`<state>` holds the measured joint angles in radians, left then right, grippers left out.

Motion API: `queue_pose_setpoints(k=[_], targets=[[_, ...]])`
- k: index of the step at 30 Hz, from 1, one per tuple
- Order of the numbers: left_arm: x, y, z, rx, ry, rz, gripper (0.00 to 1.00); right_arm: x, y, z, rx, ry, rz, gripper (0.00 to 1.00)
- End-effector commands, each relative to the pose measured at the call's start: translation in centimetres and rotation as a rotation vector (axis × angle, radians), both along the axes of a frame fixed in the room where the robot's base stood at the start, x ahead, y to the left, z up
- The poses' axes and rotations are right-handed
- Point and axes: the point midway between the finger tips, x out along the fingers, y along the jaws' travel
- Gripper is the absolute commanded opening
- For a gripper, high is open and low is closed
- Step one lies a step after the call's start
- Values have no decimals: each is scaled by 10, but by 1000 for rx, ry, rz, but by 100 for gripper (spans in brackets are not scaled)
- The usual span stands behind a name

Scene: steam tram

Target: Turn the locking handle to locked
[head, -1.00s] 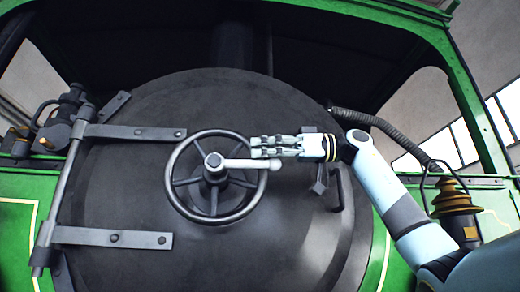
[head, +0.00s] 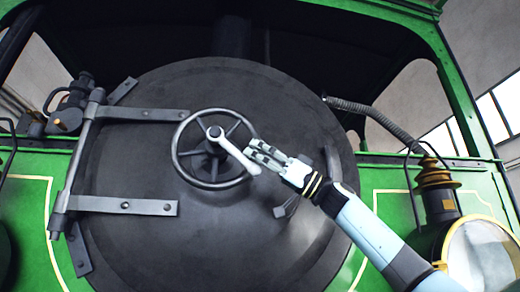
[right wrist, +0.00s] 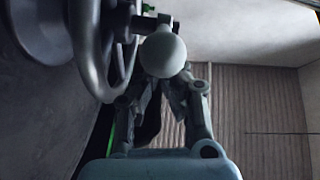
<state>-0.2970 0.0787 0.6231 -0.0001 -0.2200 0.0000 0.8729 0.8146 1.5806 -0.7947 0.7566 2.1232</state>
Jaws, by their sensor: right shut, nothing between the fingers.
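The locking handle (head: 236,152) is a pale lever with a rounded end, pivoting at the hub of a dark spoked handwheel (head: 178,158) on the round black door. It slants down and to the right from the hub. My right gripper (head: 254,150) is shut and empty, with its fingertips close beside the outer part of the handle on its right. In the right wrist view the handle's round knob (right wrist: 163,53) lies just in front of the fingers and hides their tips. I cannot tell whether they touch. My left gripper is out of view.
The black door (head: 150,235) has two hinge straps at the left, the upper (head: 140,114) and the lower (head: 125,206). A brass-topped lamp (head: 437,185) stands at the right.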

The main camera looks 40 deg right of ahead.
Motion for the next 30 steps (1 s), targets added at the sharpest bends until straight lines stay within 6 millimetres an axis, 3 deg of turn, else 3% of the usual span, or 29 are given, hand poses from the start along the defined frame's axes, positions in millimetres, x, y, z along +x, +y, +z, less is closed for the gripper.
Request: queue_pose_setpoints(k=[1,10,30], targets=[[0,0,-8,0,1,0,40,1,2,-9,26,-12,4,0],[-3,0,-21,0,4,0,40,4,7,-16,129,-80,2,0],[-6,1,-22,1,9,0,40,4,8,-16,152,-96,1,0]])
